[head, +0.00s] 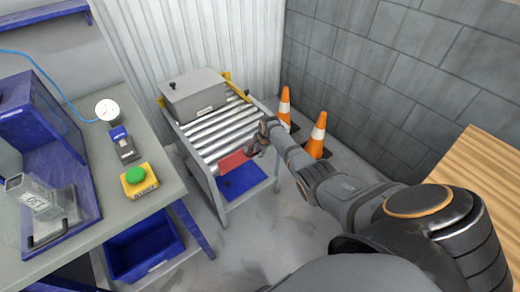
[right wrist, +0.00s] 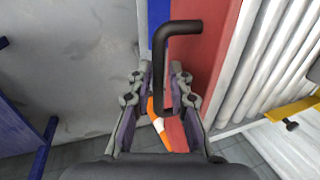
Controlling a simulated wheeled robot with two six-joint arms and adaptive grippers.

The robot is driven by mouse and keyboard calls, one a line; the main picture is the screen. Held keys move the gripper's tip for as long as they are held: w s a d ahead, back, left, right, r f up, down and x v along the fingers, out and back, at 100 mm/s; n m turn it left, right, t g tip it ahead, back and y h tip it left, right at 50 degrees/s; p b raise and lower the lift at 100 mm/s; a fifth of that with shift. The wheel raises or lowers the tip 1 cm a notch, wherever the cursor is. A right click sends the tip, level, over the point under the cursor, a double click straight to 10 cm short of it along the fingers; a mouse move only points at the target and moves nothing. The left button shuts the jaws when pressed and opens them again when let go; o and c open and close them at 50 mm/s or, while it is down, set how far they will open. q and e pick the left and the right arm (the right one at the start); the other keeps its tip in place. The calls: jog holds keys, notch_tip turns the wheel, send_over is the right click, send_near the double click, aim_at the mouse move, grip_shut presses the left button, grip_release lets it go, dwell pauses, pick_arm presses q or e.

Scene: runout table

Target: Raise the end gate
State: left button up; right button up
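The end gate (head: 234,163) is a red plate across the near end of the roller table (head: 222,129). It stands low, just above a blue panel (head: 243,180). In the right wrist view the red gate (right wrist: 198,40) carries a black bent handle (right wrist: 181,27). My right gripper (head: 257,145) is at the gate's right end. In the right wrist view its fingers (right wrist: 162,75) are apart, with the handle between them and gaps showing on both sides. My left gripper is not in view.
A grey box (head: 194,95) sits on the rollers towards the back. Two orange cones (head: 317,136) stand right of the table by the wall. On the left, a workbench (head: 90,222) holds a green button (head: 136,175) on a yellow box. The floor in front is clear.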

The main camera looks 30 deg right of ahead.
jog(key=v, duration=1.2)
jog(key=shift+d, duration=0.1)
jog(key=s+a+f+n, duration=0.1)
jog(key=s+f+n, duration=0.1)
jog(key=s+f, duration=0.5)
jog(key=s+f+n+g+h, duration=0.1)
jog(key=s+f+n, duration=0.25)
jog(key=f, duration=0.75)
jog(key=s+a+f+n, duration=0.1)
jog(key=s+f+n, duration=0.1)
jog(key=s+f, duration=0.55)
jog(key=s+a+f+n, duration=0.2)
jog(key=s+f, duration=0.3)
jog(key=s, duration=0.5)
jog(key=s+a+f+n+g, duration=0.1)
jog(key=s+f+n, duration=0.3)
jog(key=s, duration=0.6)
jog(key=s+a+f+n, duration=0.4)
jog(key=s+f, duration=0.3)
jog(key=s, duration=0.3)
jog(key=shift+s, duration=0.35)
jog(key=shift+a+f, duration=0.1)
